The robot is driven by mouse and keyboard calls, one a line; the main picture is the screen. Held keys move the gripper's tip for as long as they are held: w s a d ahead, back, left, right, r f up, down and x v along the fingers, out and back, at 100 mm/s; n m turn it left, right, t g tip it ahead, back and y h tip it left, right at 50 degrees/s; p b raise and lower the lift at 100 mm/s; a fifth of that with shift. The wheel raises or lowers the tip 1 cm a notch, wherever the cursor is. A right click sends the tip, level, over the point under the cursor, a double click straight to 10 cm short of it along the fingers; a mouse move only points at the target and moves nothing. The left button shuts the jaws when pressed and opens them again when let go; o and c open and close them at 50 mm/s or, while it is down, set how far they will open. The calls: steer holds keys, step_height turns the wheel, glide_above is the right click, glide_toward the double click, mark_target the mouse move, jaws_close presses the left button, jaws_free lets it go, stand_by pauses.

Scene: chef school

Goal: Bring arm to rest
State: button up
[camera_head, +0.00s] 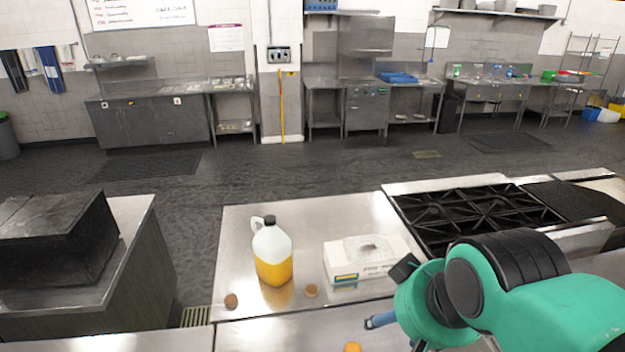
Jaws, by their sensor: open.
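My arm (520,300), teal with black joints, reaches in from the lower right over the steel counter. My gripper (390,334) is partly hidden below the arm's teal wrist. A bluish finger part shows to the left of the wrist, above the counter's front part. The gripper is open, and I see nothing held in it. A jug (272,252) of orange liquid with a dark cap stands upright on the counter, left of the gripper. A white box (366,260) lies to the right of the jug, behind the gripper.
Small brown round items (231,301) and an orange item (352,347) lie on the steel counter (240,225). A black stove grate (470,212) is behind my arm. A dark appliance (55,235) stands at left. Open floor (250,165) lies beyond.

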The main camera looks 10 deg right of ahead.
step_height(320, 180, down, 15)
steer(key=b, duration=1.4)
stand_by(0.4)
